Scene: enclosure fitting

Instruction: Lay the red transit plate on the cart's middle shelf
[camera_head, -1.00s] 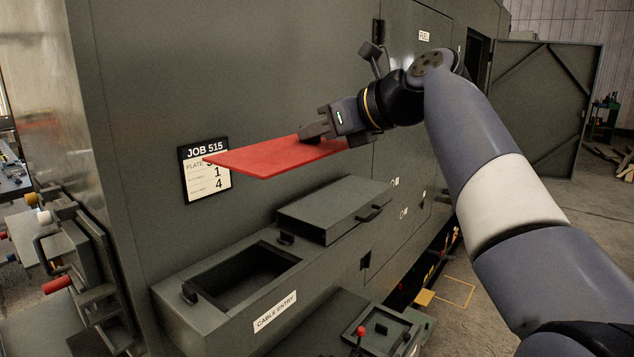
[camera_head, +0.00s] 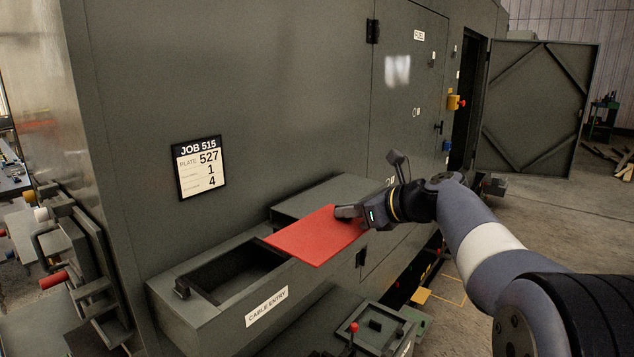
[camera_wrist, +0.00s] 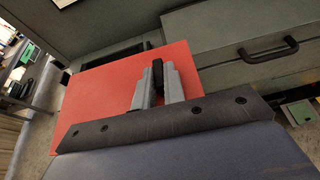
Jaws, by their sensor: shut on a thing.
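The plate hides part of the cable entry box's top and front. I cannot make out the cart's middle shelf for certain in these frames.
The cable entry box (camera_head: 215,310) has an open recess (camera_head: 235,272) and a lid (camera_head: 325,195) beside it. A JOB 515 sign (camera_head: 199,167) hangs on the enclosure wall. A rack with a red handle (camera_head: 54,280) stands at left. Open floor (camera_head: 550,240) lies at right.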

